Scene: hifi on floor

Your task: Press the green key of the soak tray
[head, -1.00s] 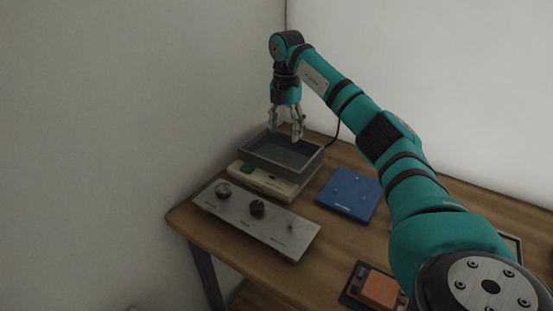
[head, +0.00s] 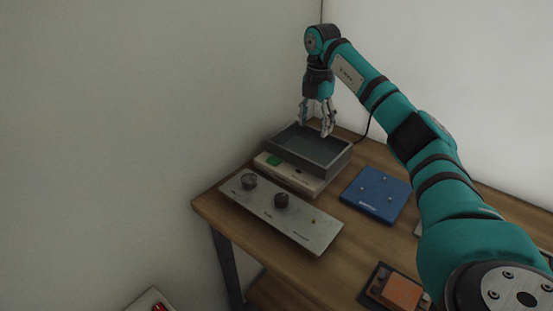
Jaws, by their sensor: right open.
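The soak tray is a dark grey open basin (head: 335,164) on a cream base (head: 310,184), at the back left of the wooden table. Its green key (head: 274,160) is on the left part of the base's front ledge and is uncovered. My right gripper (head: 316,133) is open and points down over the basin, behind and to the right of the green key. It holds nothing. I cannot tell whether its fingertips touch the basin. My left gripper is out of view.
A grey panel with dark knobs (head: 281,218) lies in front of the tray. A blue plate (head: 376,194) lies to its right, and an orange block (head: 402,292) nearer. A pale box with a red button (head: 154,303) is low at left. Walls stand close behind the table (head: 375,245).

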